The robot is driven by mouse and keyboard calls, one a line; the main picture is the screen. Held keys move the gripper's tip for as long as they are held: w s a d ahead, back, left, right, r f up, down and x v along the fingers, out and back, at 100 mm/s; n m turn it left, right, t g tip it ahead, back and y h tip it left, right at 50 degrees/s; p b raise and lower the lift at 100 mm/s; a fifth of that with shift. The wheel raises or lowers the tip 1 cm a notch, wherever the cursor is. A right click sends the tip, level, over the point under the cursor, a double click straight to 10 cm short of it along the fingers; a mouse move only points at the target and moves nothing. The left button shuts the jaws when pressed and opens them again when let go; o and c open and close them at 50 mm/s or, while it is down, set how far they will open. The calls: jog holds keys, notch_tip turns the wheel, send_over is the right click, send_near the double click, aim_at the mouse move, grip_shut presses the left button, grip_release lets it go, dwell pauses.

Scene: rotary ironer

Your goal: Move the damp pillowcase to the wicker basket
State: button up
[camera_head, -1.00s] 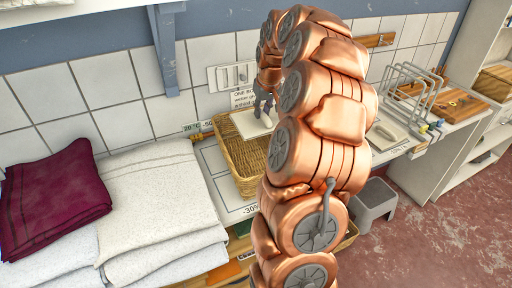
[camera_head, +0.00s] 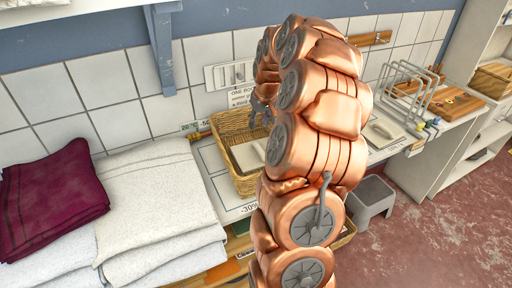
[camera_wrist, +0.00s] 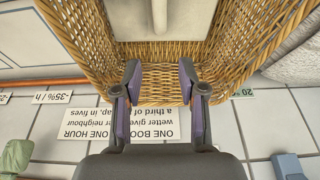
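The wicker basket (camera_head: 222,130) stands on the counter against the tiled wall; its woven walls and floor (camera_wrist: 160,82) fill the upper wrist view. A flat, off-white piece (camera_head: 247,156), which looks like the folded pillowcase, lies inside the basket. Its edge also shows at the top of the wrist view (camera_wrist: 185,22). My gripper (camera_head: 262,113) is over the back part of the basket. In the wrist view my gripper (camera_wrist: 160,82) is open and empty, with its purple-padded fingers apart. The pillowcase lies clear of the fingers. My arm hides the basket's right side.
Stacked white linens (camera_head: 155,195) and a folded maroon cloth (camera_head: 50,195) lie left of the basket. A wire rack (camera_head: 410,90) and wooden board (camera_head: 455,103) stand to the right. A grey stool (camera_head: 372,200) is on the floor.

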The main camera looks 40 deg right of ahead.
jog(key=shift+o, duration=0.3)
jog(key=v, duration=1.2)
jog(key=shift+s, duration=0.1)
